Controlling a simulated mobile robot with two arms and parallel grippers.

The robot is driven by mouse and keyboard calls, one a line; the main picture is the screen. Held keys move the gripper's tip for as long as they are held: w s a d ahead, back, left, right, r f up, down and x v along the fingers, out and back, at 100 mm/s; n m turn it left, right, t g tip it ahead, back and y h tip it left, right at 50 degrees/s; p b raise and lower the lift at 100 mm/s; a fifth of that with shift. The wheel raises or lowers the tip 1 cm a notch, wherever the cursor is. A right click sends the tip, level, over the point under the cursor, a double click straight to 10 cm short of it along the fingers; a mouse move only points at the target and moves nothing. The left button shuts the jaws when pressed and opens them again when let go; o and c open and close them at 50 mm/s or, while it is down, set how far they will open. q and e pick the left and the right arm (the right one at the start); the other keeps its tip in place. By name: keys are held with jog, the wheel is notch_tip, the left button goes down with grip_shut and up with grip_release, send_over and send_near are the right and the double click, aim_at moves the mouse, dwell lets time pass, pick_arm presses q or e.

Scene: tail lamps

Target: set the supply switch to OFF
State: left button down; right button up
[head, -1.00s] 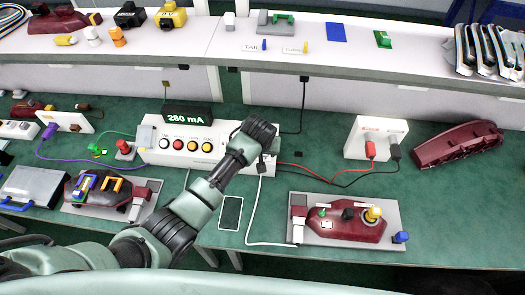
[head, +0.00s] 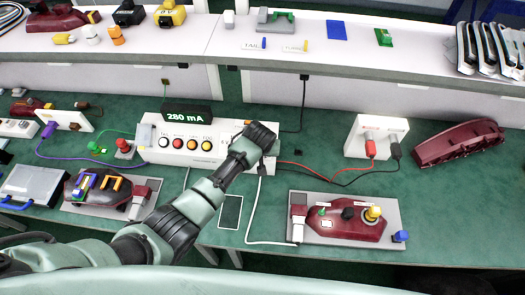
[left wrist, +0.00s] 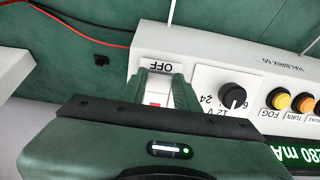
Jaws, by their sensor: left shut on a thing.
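The white supply box (head: 180,155) stands at the back of the bench, with a display (head: 188,114) reading 280 mA on top. My left gripper (head: 258,140) is at the box's right end. In the left wrist view its fingers (left wrist: 160,82) are shut on the supply switch (left wrist: 158,92), a white and red part beside the OFF label (left wrist: 161,67). The gripper body hides the switch's lower part, so its exact position cannot be told. A black knob (left wrist: 232,95) sits beside the switch. My right gripper is not in view.
Red and black leads run right to a white socket block (head: 366,135). A lamp board (head: 335,225) lies in front right, a phone-like slab (head: 231,211) near the middle. A dark red lamp housing (head: 458,143) lies at the right. A shelf (head: 205,58) runs behind.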

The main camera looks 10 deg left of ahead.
pick_arm(q)
jog(key=shift+s+f+t, duration=0.2)
jog(key=shift+f+t, duration=0.05)
jog(key=shift+t, duration=0.15)
jog(key=shift+f+t+b, duration=0.15)
jog(key=shift+t+b, duration=0.25)
jog(key=shift+t, duration=0.4)
jog(key=c, duration=1)
grip_release()
jog(key=shift+c, duration=0.2)
